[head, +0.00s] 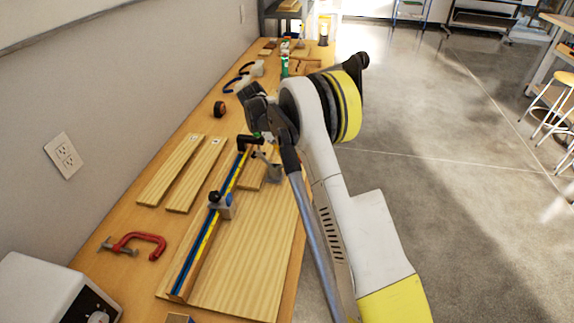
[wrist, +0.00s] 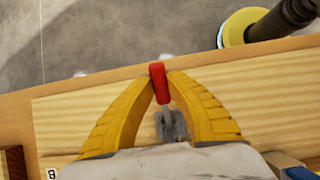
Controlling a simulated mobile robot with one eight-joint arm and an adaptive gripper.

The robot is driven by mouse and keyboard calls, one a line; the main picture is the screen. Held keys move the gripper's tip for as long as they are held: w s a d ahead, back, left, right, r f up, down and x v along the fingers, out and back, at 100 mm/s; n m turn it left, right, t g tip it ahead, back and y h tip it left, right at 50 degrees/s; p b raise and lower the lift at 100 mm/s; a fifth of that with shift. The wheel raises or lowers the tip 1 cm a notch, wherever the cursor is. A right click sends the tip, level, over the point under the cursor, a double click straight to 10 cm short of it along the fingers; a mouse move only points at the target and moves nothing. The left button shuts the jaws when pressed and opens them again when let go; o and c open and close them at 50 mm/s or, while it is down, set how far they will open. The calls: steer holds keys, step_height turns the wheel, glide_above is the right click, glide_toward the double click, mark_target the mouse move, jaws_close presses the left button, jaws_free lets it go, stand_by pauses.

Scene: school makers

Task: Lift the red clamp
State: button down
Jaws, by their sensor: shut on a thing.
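My gripper (wrist: 160,80) shows in the wrist view with two yellow fingers closed around the red handle (wrist: 159,90) of a small tool. A grey metal part (wrist: 170,125) runs from this handle toward the palm. Whether the tool touches the board below, I cannot tell. In the head view my arm hides the fingertips. A red C-shaped clamp (head: 143,241) with a metal screw lies on the bench at the front left, apart from my gripper.
The wooden bench (head: 118,223) runs along the wall. A blue and yellow bar clamp (head: 207,232) lies on a wide board (head: 255,243). Two narrow planks (head: 170,170) lie to its left. A white box (head: 45,290) stands at the front. Open floor (head: 420,130) lies right.

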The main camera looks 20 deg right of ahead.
steer(key=shift+w+a+r+g+h, duration=0.3)
steer(key=shift+a+r+g+h, duration=0.1)
steer(key=shift+g+h, duration=0.25)
steer(key=c, duration=1.3)
jaws_free()
steer(key=shift+r, duration=0.1)
steer(key=v, duration=1.2)
steer(key=shift+a, duration=0.15)
